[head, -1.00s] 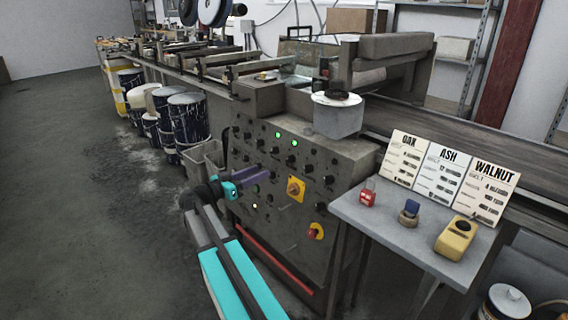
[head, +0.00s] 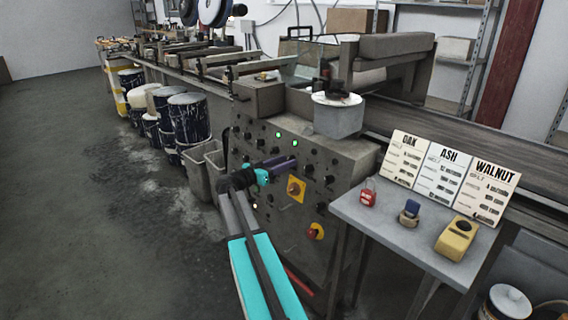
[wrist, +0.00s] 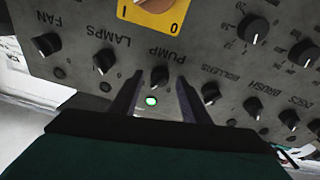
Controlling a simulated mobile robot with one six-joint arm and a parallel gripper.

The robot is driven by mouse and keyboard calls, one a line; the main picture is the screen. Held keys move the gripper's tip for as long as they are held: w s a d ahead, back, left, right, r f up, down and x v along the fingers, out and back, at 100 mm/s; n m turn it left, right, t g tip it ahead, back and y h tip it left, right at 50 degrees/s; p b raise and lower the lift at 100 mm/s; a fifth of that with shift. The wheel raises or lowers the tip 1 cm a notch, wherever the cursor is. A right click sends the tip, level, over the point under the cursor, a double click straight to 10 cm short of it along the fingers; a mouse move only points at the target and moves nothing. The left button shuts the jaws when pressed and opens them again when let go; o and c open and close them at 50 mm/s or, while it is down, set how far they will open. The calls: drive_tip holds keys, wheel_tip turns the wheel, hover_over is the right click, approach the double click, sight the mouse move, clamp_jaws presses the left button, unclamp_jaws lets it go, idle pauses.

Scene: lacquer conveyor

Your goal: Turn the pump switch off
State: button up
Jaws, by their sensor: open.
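The pump switch (wrist: 159,76) is a small black knob on the grey control panel (wrist: 225,75). The wrist view shows the panel upside down, with the word PUMP beside the knob. A lit green lamp (wrist: 151,101) is close to the knob. My gripper (wrist: 158,80) is open, with one finger on each side of the knob. I cannot tell whether the fingers touch it or which way its pointer is set. In the head view my gripper (head: 287,162) is at the panel front, and my arm hides part of the panel.
A yellow-plated switch (head: 296,189) and a red knob on yellow (head: 315,231) are on the panel. A small table (head: 395,228) stands at the right.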

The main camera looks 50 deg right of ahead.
drive_tip(key=shift+d, duration=0.25)
drive_tip(key=shift+c, duration=0.2)
drive_tip(key=c, duration=1)
